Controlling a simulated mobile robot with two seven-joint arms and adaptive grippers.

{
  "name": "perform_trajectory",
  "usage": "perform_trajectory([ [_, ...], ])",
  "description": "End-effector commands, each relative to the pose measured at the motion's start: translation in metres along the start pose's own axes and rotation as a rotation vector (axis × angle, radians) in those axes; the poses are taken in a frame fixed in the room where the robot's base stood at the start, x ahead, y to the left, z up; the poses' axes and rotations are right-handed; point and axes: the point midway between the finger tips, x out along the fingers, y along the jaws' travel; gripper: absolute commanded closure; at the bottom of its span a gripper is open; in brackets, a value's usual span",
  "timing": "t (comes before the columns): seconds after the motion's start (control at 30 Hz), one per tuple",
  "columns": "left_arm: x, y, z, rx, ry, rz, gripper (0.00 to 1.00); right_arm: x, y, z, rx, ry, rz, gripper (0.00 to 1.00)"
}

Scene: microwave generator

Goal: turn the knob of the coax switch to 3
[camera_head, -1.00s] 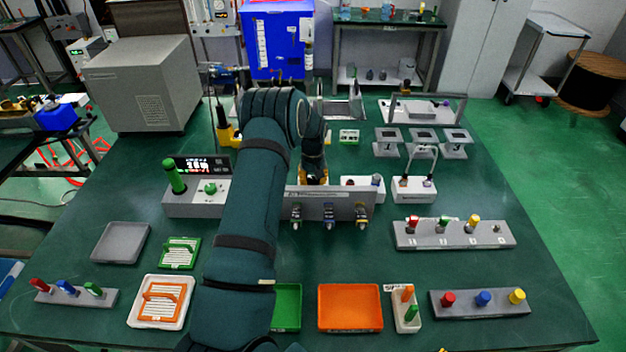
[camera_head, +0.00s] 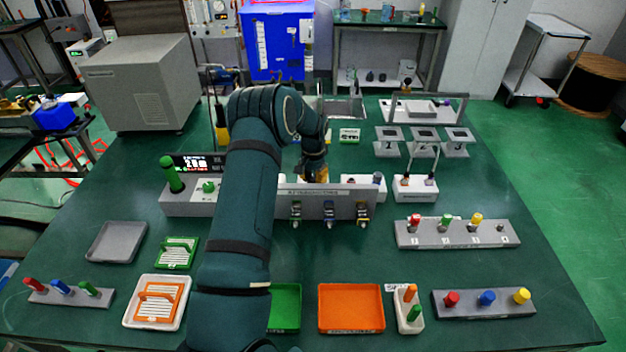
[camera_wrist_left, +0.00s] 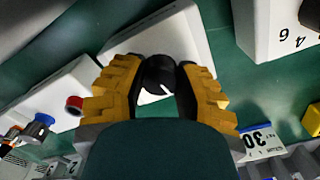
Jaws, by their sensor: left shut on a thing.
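The coax switch appears to be the white box (camera_wrist_left: 160,32) with a round black knob (camera_wrist_left: 160,70) in the left wrist view. A white pointer mark shows at the knob's near side. My left gripper (camera_wrist_left: 161,84) has its yellow fingers on either side of this knob, shut on it. In the head view my left gripper (camera_head: 314,172) is low behind the grey upright panel (camera_head: 325,204); the panel and my arm hide the knob and most of the box. I cannot read the switch's numbers. My right gripper is out of view.
A white box with figures 6 and 4 (camera_wrist_left: 275,25) stands right of the gripper in the wrist view. A white box with a red part (camera_head: 362,187) is close on the right in the head view. A display unit (camera_head: 190,199) stands left. Trays and plug racks fill the front.

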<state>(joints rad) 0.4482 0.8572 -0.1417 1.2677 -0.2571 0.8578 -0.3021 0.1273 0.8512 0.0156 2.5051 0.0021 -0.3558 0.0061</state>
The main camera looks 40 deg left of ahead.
Motion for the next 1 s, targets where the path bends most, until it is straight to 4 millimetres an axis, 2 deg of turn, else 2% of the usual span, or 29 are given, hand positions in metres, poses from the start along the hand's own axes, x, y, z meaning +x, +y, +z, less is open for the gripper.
perform_trajectory([
  [0.7,-0.0008,0.0009,-0.0011,0.676,0.005,-0.002,1.00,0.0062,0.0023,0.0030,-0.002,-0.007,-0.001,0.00],
  [1.0,-0.0009,0.0016,-0.0009,0.901,0.004,-0.002,1.00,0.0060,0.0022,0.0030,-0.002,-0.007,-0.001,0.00],
])
